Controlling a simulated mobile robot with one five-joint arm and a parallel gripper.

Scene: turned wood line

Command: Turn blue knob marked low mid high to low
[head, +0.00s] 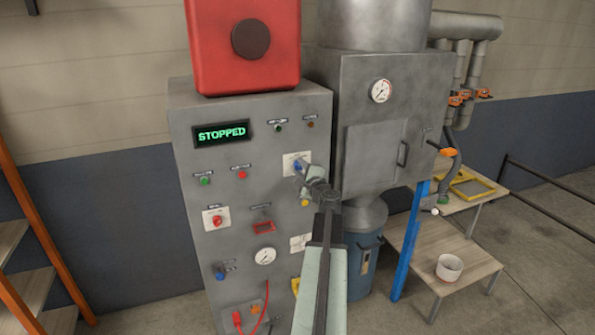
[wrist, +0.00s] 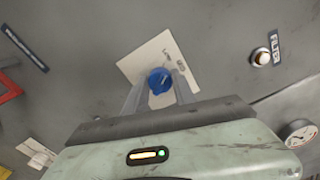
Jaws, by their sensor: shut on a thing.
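The blue knob (wrist: 160,81) sits on a pale label plate (wrist: 135,68) on the grey cabinet front. In the wrist view my gripper (wrist: 159,90) has one finger on each side of the knob and is shut on it. Small printed words show above and right of the knob; one seems to read LOW, the other is hard to read. A small dark mark shows on the knob's face, but its setting is unclear. In the head view the knob (head: 298,165) is partly hidden by my gripper (head: 302,171), which reaches up from below.
The cabinet (head: 186,125) also bears a lit STOPPED display (head: 222,133), a red switch (head: 217,220), a yellow button (head: 305,203) and a gauge (head: 265,256). In the wrist view, a FILTER-marked knob (wrist: 261,57) is to the right. A metal hopper unit (head: 350,100) stands right of the cabinet.

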